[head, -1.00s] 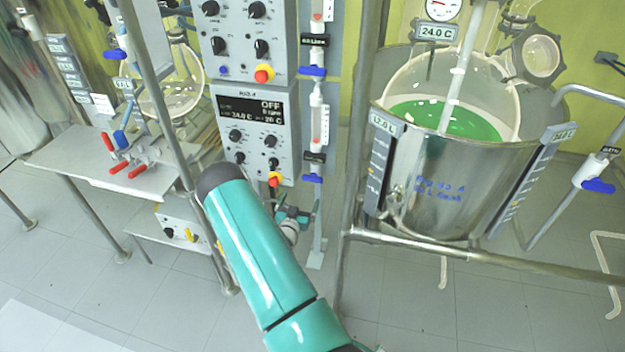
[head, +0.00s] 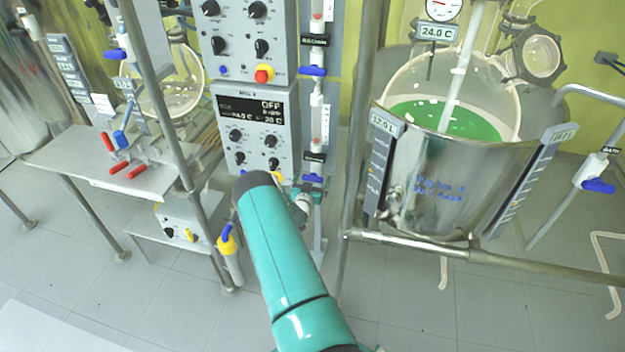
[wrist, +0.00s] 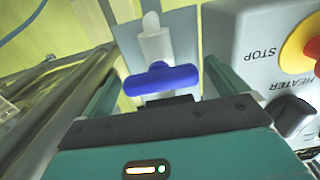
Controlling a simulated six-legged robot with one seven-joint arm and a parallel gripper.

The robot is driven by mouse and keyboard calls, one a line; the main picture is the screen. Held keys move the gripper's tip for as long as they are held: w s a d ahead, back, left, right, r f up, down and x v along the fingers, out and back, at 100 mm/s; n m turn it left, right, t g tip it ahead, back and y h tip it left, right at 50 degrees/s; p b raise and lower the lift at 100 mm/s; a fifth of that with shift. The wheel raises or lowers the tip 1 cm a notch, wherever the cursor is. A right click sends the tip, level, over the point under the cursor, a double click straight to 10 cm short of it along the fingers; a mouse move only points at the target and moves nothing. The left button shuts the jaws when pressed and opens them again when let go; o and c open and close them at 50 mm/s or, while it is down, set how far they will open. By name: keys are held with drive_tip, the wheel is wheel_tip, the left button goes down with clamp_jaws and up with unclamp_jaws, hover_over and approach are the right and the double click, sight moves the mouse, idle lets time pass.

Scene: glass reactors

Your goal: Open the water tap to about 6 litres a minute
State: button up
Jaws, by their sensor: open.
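A blue tap handle (wrist: 160,79) on a white upright tube lies crosswise between the two teal fingers of my gripper (wrist: 161,70) in the wrist view. The fingers are apart, one on each side of it, and I see no contact. In the head view a lower blue tap (head: 312,178) and an upper blue tap (head: 312,70) sit on the narrow strip right of the control box. My gripper (head: 303,198) is close to the lower one, partly hidden behind my forearm. The tap labels are too small to read surely.
The control box (head: 251,128) shows OFF; its STOP button (wrist: 303,50) and heater knob are close beside my gripper. A steel tank (head: 455,190) with green liquid stands right behind a frame post (head: 362,130). A bench (head: 100,165) with red-handled clamps is left.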

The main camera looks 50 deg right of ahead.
drive_tip(key=shift+w+d, duration=0.1)
drive_tip(key=shift+d, duration=0.2)
drive_tip(key=c, duration=1)
drive_tip(key=shift+n, duration=0.4)
drive_tip(key=n, duration=0.5)
drive_tip(key=shift+a+f, duration=0.1)
drive_tip(key=n, duration=0.6)
drive_tip(key=shift+n, duration=0.3)
